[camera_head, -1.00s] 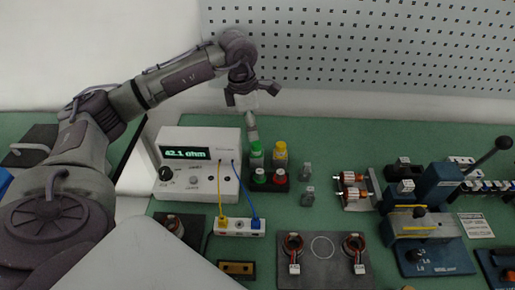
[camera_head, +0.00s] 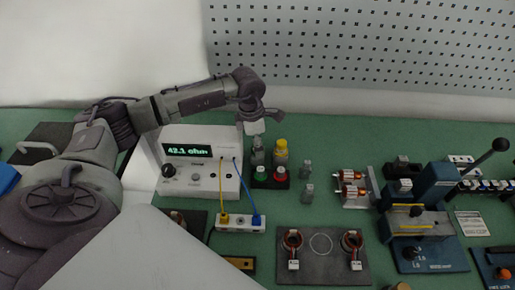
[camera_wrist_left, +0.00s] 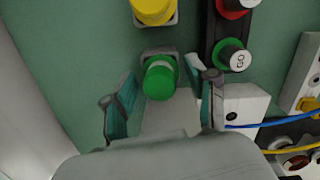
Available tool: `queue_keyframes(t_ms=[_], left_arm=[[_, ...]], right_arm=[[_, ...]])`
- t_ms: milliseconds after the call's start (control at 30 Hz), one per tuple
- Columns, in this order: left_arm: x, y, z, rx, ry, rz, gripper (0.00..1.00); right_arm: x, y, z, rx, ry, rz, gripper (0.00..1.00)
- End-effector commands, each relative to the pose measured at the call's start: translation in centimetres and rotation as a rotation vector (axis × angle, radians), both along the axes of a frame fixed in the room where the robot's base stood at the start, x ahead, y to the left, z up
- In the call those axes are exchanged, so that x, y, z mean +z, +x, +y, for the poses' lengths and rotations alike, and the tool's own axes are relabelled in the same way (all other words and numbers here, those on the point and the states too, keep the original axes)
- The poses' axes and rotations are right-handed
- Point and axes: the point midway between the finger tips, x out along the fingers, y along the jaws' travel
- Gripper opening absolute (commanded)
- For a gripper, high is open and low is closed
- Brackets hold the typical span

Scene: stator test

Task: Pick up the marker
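A marker with a round green cap (camera_wrist_left: 160,78) stands upright in the left wrist view, seen from above. In the head view its grey lower part (camera_head: 257,157) shows, and its cap is hidden behind my left gripper (camera_head: 256,126). In the left wrist view my left gripper (camera_wrist_left: 162,75) is open, its two fingers spread on either side of the green cap, with gaps visible. A similar upright piece with a yellow cap (camera_head: 280,148) stands just to the right; it also shows at the top of the left wrist view (camera_wrist_left: 153,10). My right gripper is not in view.
A black button box (camera_head: 270,184) with green and red buttons sits in front of the marker. The white ohmmeter (camera_head: 199,182) stands close on the left, with yellow and blue cables to a terminal block (camera_head: 240,224). Behind is free green bench.

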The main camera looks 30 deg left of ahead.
Motion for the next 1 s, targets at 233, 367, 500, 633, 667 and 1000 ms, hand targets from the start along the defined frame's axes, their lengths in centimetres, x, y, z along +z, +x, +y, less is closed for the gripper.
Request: queue_keyframes(t_ms=[233,367,500,633,667,1000], left_arm=[[0.1,0.0,0.0,0.000,0.000,0.000,0.11],[0.1,0.0,0.0,0.000,0.000,0.000,0.00],[0.1,0.0,0.0,0.000,0.001,-0.001,0.00],[0.3,0.1,0.0,0.000,0.000,-0.001,0.00],[0.5,0.1,0.0,0.000,0.001,-0.002,0.00],[4.7,0.0,-1.4,-0.007,-0.003,-0.004,0.00]], right_arm=[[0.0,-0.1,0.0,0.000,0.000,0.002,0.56],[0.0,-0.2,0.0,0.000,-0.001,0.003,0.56],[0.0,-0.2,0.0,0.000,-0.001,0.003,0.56],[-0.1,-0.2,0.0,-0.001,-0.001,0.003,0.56],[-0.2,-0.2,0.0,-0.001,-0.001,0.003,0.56],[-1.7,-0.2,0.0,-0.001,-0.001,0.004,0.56]])
